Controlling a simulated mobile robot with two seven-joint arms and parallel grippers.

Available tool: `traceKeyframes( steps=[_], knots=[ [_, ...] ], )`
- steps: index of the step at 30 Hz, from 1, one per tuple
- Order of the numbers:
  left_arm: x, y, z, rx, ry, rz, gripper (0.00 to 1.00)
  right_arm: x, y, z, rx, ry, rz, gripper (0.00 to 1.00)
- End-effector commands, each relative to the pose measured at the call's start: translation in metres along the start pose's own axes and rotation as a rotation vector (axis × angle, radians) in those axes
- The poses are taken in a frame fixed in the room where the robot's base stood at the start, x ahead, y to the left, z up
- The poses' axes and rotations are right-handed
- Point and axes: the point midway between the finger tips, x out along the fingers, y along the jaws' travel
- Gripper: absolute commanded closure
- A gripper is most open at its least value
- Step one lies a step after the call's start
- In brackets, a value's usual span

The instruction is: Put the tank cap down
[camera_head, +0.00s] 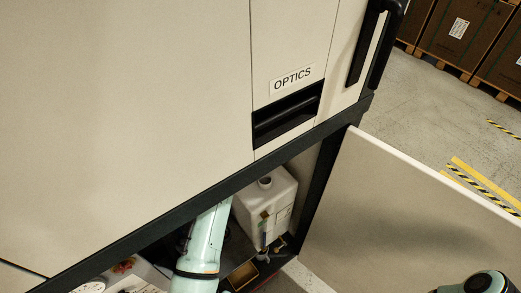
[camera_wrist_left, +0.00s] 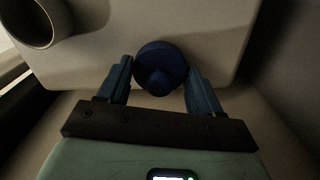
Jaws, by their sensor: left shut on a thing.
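The tank cap (camera_wrist_left: 161,68) is dark blue and round. In the left wrist view it sits between the two fingers of my left gripper (camera_wrist_left: 158,77), which is shut on it. Behind the cap is the pale surface of the white tank (camera_wrist_left: 215,40); I cannot tell whether the cap touches it. The tank's open neck (camera_wrist_left: 37,22) is at the upper left, apart from the cap. In the head view the tank (camera_head: 260,217) stands inside the low cabinet with its neck (camera_head: 265,183) uncovered. My left arm reaches in beside it; its gripper and the cap are hidden there. My right gripper is out of view.
The cabinet door (camera_head: 400,215) stands open at the right. A dark frame bar (camera_head: 185,195) runs above the opening, under the OPTICS panel (camera_head: 292,79). Small yellowish parts (camera_head: 243,275) lie low in front of the tank. Boxes on pallets (camera_head: 455,35) stand far behind.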

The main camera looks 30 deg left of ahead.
Motion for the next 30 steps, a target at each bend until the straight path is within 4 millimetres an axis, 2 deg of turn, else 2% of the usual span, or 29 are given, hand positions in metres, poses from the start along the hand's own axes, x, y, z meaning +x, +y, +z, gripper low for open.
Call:
traceKeyframes(
  steps=[14,15,16,17,25,30],
  knots=[
    [0.010,-0.002,-0.004,0.000,0.002,-0.001,0.64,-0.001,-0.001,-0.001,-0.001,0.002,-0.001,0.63],
    [0.009,-0.002,-0.004,0.000,0.002,-0.002,0.22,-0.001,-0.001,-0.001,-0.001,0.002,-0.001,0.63],
    [0.009,-0.002,-0.004,0.000,0.002,-0.002,0.12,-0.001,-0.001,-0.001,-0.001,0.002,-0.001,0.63],
    [0.009,-0.002,-0.004,0.000,0.002,-0.002,0.10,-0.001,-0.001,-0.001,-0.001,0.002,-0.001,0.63],
    [0.008,-0.002,-0.004,0.000,0.002,-0.002,0.10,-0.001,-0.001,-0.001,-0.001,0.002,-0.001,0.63],
    [-0.009,-0.002,-0.005,0.000,0.005,-0.005,0.10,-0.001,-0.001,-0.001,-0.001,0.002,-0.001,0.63]
  ],
)
